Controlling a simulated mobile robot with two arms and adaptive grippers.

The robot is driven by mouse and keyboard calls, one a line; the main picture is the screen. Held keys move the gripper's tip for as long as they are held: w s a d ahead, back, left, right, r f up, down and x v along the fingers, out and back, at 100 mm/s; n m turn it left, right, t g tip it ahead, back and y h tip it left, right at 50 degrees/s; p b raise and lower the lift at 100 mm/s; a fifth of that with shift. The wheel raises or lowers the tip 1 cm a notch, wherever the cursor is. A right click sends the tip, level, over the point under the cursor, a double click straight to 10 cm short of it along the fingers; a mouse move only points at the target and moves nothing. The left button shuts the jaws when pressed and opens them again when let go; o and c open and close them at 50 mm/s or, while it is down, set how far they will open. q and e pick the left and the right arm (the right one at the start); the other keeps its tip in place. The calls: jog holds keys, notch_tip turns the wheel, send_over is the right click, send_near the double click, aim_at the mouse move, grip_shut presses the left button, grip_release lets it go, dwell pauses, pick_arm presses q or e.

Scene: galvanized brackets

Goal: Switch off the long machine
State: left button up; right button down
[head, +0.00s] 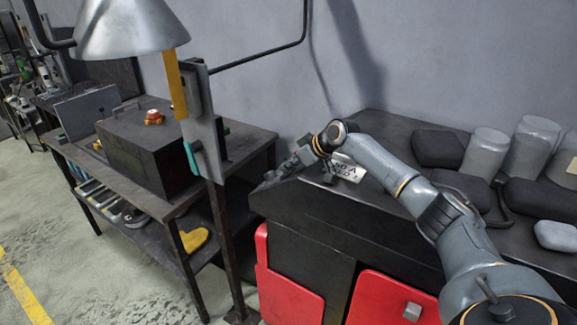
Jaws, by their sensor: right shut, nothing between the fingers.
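My right gripper (275,174) is shut and empty, over the left end of the dark bench top (395,128); its arm comes in from the lower right. A dark box (150,150) with a small red-and-orange piece (154,117) on top stands on the table to the left, apart from the gripper. Grey machinery (22,85) shows partly at the far left edge. I cannot tell which of these is the long machine, and no switch is clear. My left gripper is not in view.
A lamp shade (130,28) and an upright grey plate (203,125) with yellow and teal parts stand left of the gripper. Jars (484,153) and dark cases (438,147) are on the bench's right. A white sign (347,168) lies behind my arm. Floor (75,265) is clear at left.

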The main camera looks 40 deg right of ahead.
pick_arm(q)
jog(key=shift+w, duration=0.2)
pick_arm(e)
jog(key=shift+w+a+f, duration=0.1)
jog(key=shift+a+f, duration=0.05)
jog(key=shift+w+a+f, duration=0.1)
jog(key=shift+w+a, duration=0.2)
jog(key=shift+w, duration=0.2)
jog(key=shift+w+a+r+p, duration=0.15)
jog(key=shift+a+r+p, duration=0.05)
jog(key=shift+r+p, duration=0.15)
pick_arm(q)
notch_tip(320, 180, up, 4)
jog(key=p, duration=0.3)
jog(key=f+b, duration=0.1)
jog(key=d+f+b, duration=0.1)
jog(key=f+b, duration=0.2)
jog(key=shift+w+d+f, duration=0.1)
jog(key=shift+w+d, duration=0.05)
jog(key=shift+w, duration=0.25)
pick_arm(e)
notch_tip(320, 180, up, 11)
jog(key=s+d, duration=0.1)
jog(key=s, duration=0.1)
jog(key=shift+d, duration=0.3)
jog(key=shift+s+a+r, duration=0.1)
jog(key=shift+s+r, duration=0.05)
